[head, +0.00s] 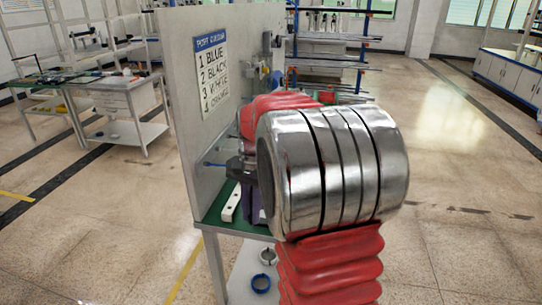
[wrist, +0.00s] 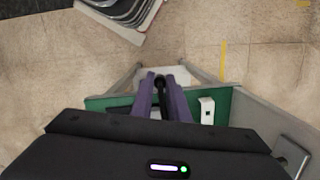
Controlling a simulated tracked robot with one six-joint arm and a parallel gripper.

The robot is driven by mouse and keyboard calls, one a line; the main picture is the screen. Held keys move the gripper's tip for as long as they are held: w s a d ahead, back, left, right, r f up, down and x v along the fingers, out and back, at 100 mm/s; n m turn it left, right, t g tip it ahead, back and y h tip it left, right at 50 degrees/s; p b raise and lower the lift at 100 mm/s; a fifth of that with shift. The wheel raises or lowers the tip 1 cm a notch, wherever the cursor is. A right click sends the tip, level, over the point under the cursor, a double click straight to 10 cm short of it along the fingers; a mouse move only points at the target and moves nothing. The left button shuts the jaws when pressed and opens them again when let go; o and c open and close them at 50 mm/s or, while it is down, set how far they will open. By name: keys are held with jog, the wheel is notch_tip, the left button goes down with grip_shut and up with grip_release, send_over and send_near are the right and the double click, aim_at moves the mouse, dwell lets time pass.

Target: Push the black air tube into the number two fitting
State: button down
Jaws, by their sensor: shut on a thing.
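My gripper (wrist: 161,92) shows in the wrist view as two purple fingers reaching out from a dark body. They are shut on the black air tube (wrist: 160,84), whose dark round end shows between the fingertips. In the head view my silver and red arm hides most of the gripper, and the tube cannot be made out there. The upright grey panel (head: 180,105) stands left of the gripper. Its port sign (head: 213,72) lists 1 blue, 2 black, 3 white and 4 orange. The number two fitting is not distinguishable, and I cannot tell whether the tube touches any fitting.
A green bench top (head: 217,218) lies below the gripper, with a white strip (head: 231,203) near the panel. A blue ring (head: 261,284) lies on the shelf below. A cluttered workbench (head: 110,85) stands at the left, apart.

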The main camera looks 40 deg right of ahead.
jog(key=w+a+f+n, duration=0.5)
jog(key=a+n, duration=0.1)
jog(key=a, duration=0.4)
jog(key=w+a+f+n+g+h, duration=0.1)
jog(key=w+a+f+n, duration=0.5)
jog(key=a, duration=0.4)
jog(key=shift+w+a+f+n, duration=0.15)
jog(key=shift+a+f+n, duration=0.05)
jog(key=shift+n, duration=0.4)
